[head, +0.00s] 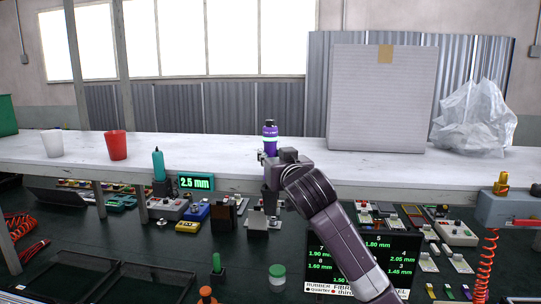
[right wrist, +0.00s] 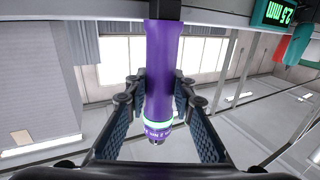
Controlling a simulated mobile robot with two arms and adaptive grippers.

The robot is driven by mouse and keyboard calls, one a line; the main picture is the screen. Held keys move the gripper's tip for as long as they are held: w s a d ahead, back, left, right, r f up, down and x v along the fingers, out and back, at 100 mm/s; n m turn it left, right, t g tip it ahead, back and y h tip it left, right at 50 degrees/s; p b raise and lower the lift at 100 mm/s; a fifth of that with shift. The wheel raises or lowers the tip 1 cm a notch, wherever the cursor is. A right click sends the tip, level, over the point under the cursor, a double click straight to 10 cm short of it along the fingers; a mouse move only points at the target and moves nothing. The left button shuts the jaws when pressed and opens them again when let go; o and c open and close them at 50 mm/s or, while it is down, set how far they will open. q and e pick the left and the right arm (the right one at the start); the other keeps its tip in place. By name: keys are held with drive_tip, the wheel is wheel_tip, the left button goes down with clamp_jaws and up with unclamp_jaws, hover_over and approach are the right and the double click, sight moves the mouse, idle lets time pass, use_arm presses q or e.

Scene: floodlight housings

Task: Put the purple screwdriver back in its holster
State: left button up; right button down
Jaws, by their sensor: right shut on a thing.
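The purple screwdriver (head: 270,129) stands upright at the front edge of the white bench, with a dark cap and a pale green band near its top. My right gripper (head: 267,156) is shut around it, and the gripper and wrist hide its lower part. In the right wrist view the purple handle (right wrist: 163,70) runs between the two padded fingers (right wrist: 155,118). Its far end meets a dark block (right wrist: 166,9) at the top edge of the picture, perhaps the holster; I cannot tell whether it sits inside. My left gripper is not in view.
A teal screwdriver (head: 158,164) stands at the bench edge beside a "2.5 mm" sign (head: 195,182). A red cup (head: 116,145), a white cup (head: 52,143), a large grey box (head: 382,98) and a clear plastic bag (head: 472,115) stand on the bench.

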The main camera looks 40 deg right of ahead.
drive_tip(key=shift+f+b, duration=0.9)
drive_tip(key=shift+f, duration=0.3)
drive_tip(key=c, duration=1.6)
unclamp_jaws()
drive_tip(key=shift+s, duration=0.1)
drive_tip(key=shift+f, duration=0.1)
drive_tip(key=v, duration=1.2)
